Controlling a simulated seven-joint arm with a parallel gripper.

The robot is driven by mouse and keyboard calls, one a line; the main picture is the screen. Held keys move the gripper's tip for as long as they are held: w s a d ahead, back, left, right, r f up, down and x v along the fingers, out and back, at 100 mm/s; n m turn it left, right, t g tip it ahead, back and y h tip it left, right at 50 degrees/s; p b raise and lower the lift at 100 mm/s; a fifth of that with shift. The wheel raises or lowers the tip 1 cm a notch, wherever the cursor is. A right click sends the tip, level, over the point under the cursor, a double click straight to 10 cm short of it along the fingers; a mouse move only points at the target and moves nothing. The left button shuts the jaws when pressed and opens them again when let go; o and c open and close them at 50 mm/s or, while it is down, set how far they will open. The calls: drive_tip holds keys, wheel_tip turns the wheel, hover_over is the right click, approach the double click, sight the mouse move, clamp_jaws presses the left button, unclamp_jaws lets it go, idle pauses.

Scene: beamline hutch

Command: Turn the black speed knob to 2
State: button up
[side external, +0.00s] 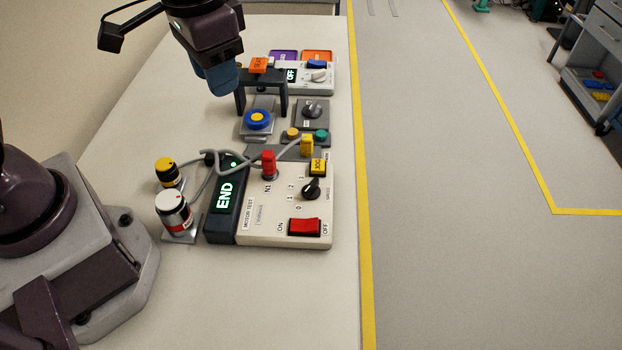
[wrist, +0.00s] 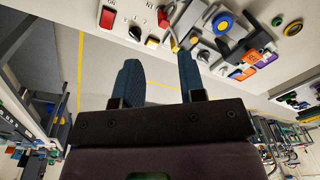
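The black speed knob (side external: 311,188) sits on the right part of the white motor test box (side external: 268,226), above the red ON/OFF rocker (side external: 305,227). Small numbers from 0 to 3 curve around the knob's left side; which one it points to is too small to tell. The knob also shows at the top of the wrist view (wrist: 135,33). My gripper (side external: 222,84) hangs well apart from the knob, up and to the left of it in the side view. In the wrist view its two blue fingers (wrist: 160,72) stand apart with nothing between them.
A red lever (side external: 268,165) and a yellow switch (side external: 307,145) stand near the knob. A dark bracket (side external: 262,78) stands by my gripper.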

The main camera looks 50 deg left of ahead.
drive_tip(key=n+g, duration=0.2)
hover_over(311, 184)
drive_tip(key=s+a, duration=0.2)
drive_tip(key=s, duration=0.1)
wheel_tip(311, 184, down, 10)
drive_tip(key=r, duration=0.1)
drive_tip(key=w+d+n+t, duration=0.1)
drive_tip(key=w+d+n, duration=0.1)
drive_tip(key=w, duration=0.1)
wheel_tip(311, 184, down, 14)
drive_tip(key=shift+r, duration=0.25)
clamp_jaws()
